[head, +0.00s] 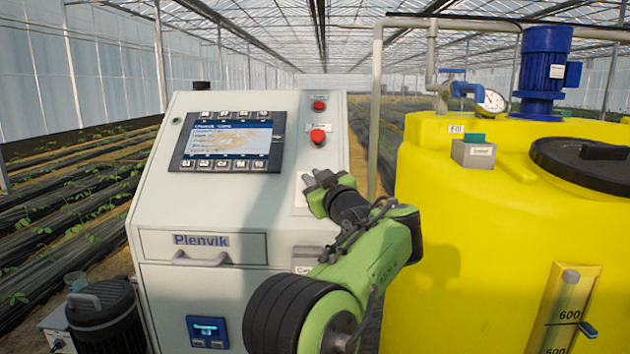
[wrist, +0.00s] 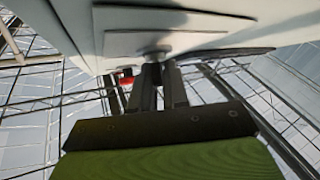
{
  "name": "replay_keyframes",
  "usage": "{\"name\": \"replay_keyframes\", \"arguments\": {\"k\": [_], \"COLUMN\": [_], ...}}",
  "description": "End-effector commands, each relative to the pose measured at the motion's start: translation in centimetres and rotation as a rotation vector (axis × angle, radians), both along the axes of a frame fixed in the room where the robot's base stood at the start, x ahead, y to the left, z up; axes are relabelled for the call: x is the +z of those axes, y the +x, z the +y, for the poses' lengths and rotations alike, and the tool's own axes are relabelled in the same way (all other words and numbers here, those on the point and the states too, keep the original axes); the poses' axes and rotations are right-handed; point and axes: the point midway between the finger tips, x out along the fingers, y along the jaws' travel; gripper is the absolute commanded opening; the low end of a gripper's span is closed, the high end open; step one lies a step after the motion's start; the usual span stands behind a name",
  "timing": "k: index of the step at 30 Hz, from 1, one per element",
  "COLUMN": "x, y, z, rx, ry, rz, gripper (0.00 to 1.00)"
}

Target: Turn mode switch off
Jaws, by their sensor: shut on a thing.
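My gripper (head: 318,182) is at the front of the white Plenvik cabinet (head: 190,290), below the red buttons on its right side. In the wrist view, the two dark fingers (wrist: 160,68) are close together at a small grey knob, which I take for the mode switch (wrist: 156,51). They are shut on it. The knob stands out from a pale plate on the panel. In the head view my gripper hides the switch, and its pointing direction and markings cannot be read.
Two red buttons, an upper one (head: 319,105) and a lower one (head: 318,136), sit above my gripper. A lit display (head: 232,138) is to the left. A yellow tank (head: 450,220) stands close on the right. A dark motor (head: 102,315) is at the lower left.

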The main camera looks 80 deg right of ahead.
Motion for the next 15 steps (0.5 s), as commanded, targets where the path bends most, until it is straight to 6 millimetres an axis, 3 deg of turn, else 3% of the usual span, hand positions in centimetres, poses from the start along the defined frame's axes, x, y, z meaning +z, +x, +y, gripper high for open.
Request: {"name": "replay_keyframes", "arguments": {"k": [15], "x": [0.00], "y": [0.04], "z": [-0.02], "rx": [0.173], "ry": [-0.029], "rz": [0.156], "gripper": [0.00]}}
